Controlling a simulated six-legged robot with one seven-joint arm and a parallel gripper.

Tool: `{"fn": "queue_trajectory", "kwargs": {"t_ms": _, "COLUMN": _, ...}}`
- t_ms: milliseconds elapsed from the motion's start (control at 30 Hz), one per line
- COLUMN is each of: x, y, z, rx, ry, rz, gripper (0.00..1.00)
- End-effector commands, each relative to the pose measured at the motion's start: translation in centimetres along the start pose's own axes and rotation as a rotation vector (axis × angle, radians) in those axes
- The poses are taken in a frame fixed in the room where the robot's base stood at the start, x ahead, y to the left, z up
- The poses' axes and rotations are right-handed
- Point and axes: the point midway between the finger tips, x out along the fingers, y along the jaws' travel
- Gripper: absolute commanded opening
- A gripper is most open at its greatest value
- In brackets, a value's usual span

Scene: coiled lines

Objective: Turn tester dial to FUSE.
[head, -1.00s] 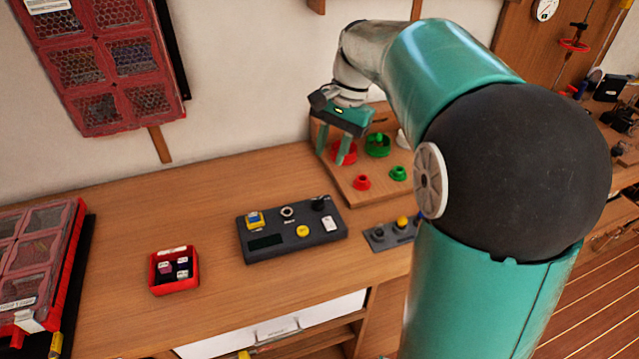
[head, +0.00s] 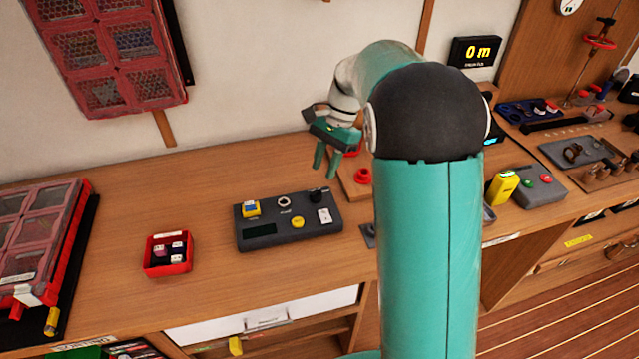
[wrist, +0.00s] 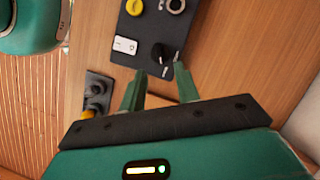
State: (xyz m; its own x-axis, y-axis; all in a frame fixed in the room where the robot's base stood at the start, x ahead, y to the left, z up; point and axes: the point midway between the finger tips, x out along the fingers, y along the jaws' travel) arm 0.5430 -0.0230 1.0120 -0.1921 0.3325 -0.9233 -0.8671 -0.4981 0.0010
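The tester (head: 262,232) is a dark grey box on the wooden bench. It carries a yellow button, a white switch, a ring-shaped socket and a black dial (head: 318,194) at its far right corner. In the wrist view the black dial (wrist: 160,53) stands on the tester (wrist: 151,24), just beyond the fingertips and between their lines. Its labels are too small to read. My gripper (head: 325,172) is above the bench behind the dial, fingers down. In the wrist view my gripper (wrist: 160,76) is open, with nothing between the fingers and apart from the dial.
A red bin (head: 168,267) with small parts sits left of the tester. A small grey block (wrist: 97,90) with knobs is near the tester. A red knob (head: 363,176) on a wooden board stands right of my gripper.

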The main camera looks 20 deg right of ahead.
Motion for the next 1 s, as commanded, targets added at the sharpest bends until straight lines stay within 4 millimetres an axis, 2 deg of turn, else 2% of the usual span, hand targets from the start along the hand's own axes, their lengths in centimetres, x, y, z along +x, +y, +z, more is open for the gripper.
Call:
{"fn": "queue_trajectory", "kwargs": {"t_ms": 100, "x": 2.5, "y": 0.0, "z": 0.0, "rx": 0.000, "ry": -0.001, "rz": 0.003, "gripper": 0.32}}
{"fn": "queue_trajectory", "kwargs": {"t_ms": 300, "x": 5.1, "y": 0.0, "z": -0.1, "rx": -0.002, "ry": 0.000, "rz": 0.001, "gripper": 0.32}}
{"fn": "queue_trajectory", "kwargs": {"t_ms": 433, "x": 5.9, "y": 0.1, "z": -0.2, "rx": -0.002, "ry": 0.001, "rz": 0.000, "gripper": 0.32}}
{"fn": "queue_trajectory", "kwargs": {"t_ms": 667, "x": 5.9, "y": 0.1, "z": -0.2, "rx": -0.002, "ry": 0.001, "rz": 0.000, "gripper": 0.32}}
{"fn": "queue_trajectory", "kwargs": {"t_ms": 700, "x": 5.9, "y": 0.1, "z": -0.2, "rx": -0.002, "ry": 0.001, "rz": 0.000, "gripper": 0.30}}
{"fn": "queue_trajectory", "kwargs": {"t_ms": 867, "x": 5.9, "y": 0.1, "z": -0.2, "rx": -0.002, "ry": 0.001, "rz": 0.000, "gripper": 0.00}}
{"fn": "queue_trajectory", "kwargs": {"t_ms": 1000, "x": 5.9, "y": 0.1, "z": -0.2, "rx": -0.003, "ry": 0.001, "rz": 0.000, "gripper": 0.00}}
